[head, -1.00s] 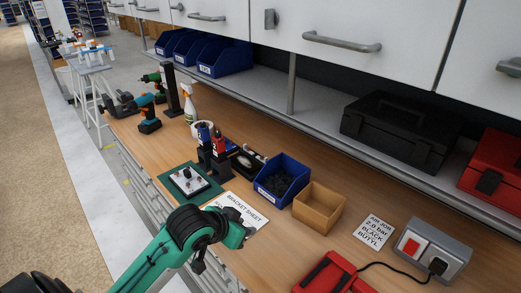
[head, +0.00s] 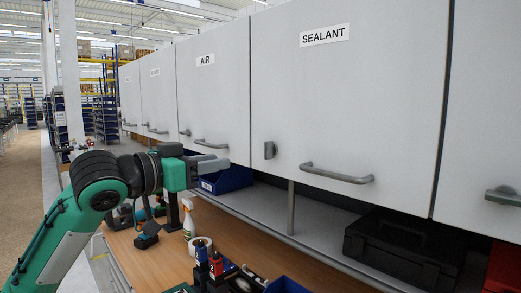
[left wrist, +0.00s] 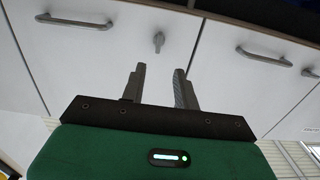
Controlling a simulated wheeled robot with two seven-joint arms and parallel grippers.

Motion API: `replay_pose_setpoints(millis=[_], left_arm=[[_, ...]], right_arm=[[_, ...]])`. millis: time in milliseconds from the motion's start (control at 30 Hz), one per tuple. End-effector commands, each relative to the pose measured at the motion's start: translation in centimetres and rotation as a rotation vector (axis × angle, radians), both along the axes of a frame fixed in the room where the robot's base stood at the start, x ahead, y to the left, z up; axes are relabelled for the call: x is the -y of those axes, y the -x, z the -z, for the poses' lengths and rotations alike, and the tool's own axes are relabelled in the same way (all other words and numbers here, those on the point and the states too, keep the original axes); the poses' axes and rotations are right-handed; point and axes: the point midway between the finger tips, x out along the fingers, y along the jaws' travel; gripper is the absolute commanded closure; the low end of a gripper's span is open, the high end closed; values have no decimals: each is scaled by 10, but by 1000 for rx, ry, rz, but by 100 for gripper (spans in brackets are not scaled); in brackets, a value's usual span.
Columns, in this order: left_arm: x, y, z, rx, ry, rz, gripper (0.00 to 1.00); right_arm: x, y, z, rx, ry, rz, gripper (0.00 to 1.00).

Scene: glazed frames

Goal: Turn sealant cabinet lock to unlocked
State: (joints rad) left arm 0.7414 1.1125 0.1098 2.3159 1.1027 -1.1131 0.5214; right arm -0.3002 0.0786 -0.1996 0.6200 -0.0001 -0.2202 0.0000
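The sealant cabinet door (head: 390,110) is white, shut and labelled SEALANT. Its small grey lock (head: 270,150) sits near the lower left corner, with its lever upright. My left gripper (head: 228,164) is raised in front of the AIR door, left of the lock and apart from it. In the left wrist view my left gripper (left wrist: 159,78) is open and empty. A grey lock (left wrist: 158,41), apparently the sealant one, shows beyond the gap between its fingers, not touched. My right gripper is not in view.
A bar handle (head: 337,174) is right of the lock. The AIR door (head: 212,95) has its own handle (head: 211,144). Below are a shelf with a black case (head: 400,245) and blue bins, and a workbench with tools. The space before the sealant door is clear.

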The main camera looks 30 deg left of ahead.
Motion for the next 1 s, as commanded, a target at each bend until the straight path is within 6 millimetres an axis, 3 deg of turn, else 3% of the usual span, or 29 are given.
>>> replay_pose_setpoints(millis=[133, 267, 700, 1000], left_arm=[[-1, 5, -15, 18, 8, 5, 69], [3, -6, -17, 18, 12, 7, 69], [32, -87, -19, 18, 12, 8, 69], [43, -120, -15, 19, 8, 6, 69]], right_arm=[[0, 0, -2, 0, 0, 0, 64], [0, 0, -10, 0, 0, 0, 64], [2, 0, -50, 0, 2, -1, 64], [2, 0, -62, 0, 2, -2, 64]])
